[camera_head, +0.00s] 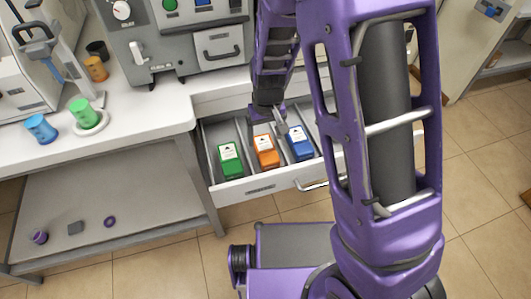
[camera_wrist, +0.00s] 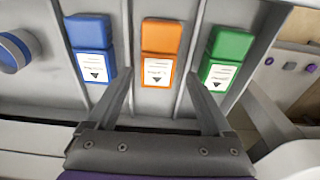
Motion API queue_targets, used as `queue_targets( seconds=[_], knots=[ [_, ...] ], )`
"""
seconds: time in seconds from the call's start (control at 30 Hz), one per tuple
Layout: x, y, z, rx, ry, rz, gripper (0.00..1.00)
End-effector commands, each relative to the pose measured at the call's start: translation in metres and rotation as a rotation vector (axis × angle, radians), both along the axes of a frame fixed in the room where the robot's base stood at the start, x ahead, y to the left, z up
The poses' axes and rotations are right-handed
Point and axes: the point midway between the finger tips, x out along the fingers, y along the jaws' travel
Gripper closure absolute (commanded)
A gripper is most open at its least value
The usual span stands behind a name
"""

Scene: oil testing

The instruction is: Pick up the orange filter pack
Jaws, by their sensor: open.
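The orange filter pack (camera_head: 265,151) lies in the middle compartment of the open drawer (camera_head: 240,187), with a white label on top. A green pack (camera_head: 231,160) lies to its left and a blue pack (camera_head: 299,143) to its right. In the wrist view the orange pack (camera_wrist: 159,52) shows between and beyond the fingers, with blue (camera_wrist: 91,45) on the left and green (camera_wrist: 222,57) on the right. My gripper (camera_wrist: 157,90) is open and empty above the drawer. In the head view my gripper (camera_head: 277,118) is partly hidden by its own arm.
Thin dividers separate the drawer compartments. The white counter (camera_head: 140,115) to the left holds a blue cup (camera_head: 41,129), a green cup (camera_head: 83,112) and an orange cup (camera_head: 95,69). A grey machine (camera_head: 180,40) stands behind. Small items lie on the lower shelf (camera_head: 130,210).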

Motion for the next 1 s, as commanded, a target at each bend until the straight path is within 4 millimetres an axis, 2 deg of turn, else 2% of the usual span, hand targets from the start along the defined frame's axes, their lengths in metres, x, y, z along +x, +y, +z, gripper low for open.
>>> queue_targets(
  seconds=[0.03, 0.27, 0.53, 0.83, 0.87, 1.0],
  knots=[
    [0.001, 0.0, -0.007, 0.0, 0.002, -0.001, 0.15],
    [0.002, 0.0, -0.023, 0.0, 0.001, -0.001, 0.15],
    [0.004, -0.002, -0.061, 0.0, 0.001, -0.001, 0.15],
    [0.005, -0.001, -0.065, 0.0, -0.001, 0.0, 0.15],
    [0.005, -0.001, -0.065, 0.0, -0.001, 0.0, 0.17],
    [0.005, -0.001, -0.065, 0.0, -0.001, 0.0, 0.42]
  ],
)
